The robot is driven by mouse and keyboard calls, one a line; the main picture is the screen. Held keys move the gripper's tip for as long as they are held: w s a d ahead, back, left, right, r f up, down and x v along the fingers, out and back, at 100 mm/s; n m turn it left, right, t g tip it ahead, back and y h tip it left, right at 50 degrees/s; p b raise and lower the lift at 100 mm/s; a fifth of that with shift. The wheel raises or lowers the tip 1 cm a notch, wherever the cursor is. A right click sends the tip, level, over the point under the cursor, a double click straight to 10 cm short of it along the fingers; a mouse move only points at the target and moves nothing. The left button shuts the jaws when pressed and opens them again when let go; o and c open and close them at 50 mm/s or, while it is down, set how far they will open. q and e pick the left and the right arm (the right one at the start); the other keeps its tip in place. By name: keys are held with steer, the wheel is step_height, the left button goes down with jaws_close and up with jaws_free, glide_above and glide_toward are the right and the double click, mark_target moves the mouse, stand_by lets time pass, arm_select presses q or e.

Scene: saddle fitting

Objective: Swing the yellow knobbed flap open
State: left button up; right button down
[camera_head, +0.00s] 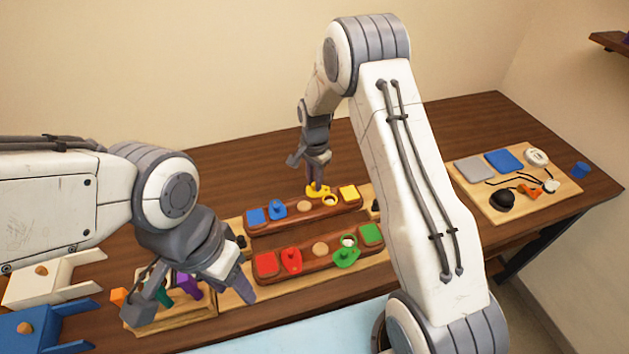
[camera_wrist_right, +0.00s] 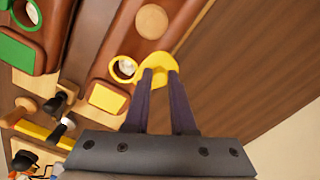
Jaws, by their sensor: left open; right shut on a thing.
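The yellow knobbed flap (camera_head: 318,190) is on the back wooden block (camera_head: 290,220), between the wooden disc and the yellow square. My right gripper (camera_head: 316,178) reaches down onto it. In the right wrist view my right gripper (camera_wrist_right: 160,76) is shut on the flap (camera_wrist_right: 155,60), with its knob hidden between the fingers. A yellow ring (camera_wrist_right: 123,69) beside the flap is uncovered, with something pale inside; it also shows in the head view (camera_head: 330,200). My left gripper (camera_head: 197,290) is open and empty above the table's front left, near the small block with coloured pieces.
The front block (camera_head: 320,263) carries red and green flaps and squares. A board (camera_head: 520,185) with pads and cords lies at the right. A block with coloured pieces (camera_head: 175,318) and a white holder (camera_head: 45,280) stand at the left. The table behind the back block is clear.

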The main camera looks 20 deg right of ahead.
steer(key=shift+w+d+r, duration=0.1)
steer(key=shift+w, duration=0.05)
steer(key=c, duration=0.8)
jaws_free()
steer(key=shift+o, duration=0.2)
step_height(320, 180, up, 10)
steer(key=b, duration=0.2)
steer(key=shift+r+b, duration=0.2)
steer(key=shift+b, duration=0.1)
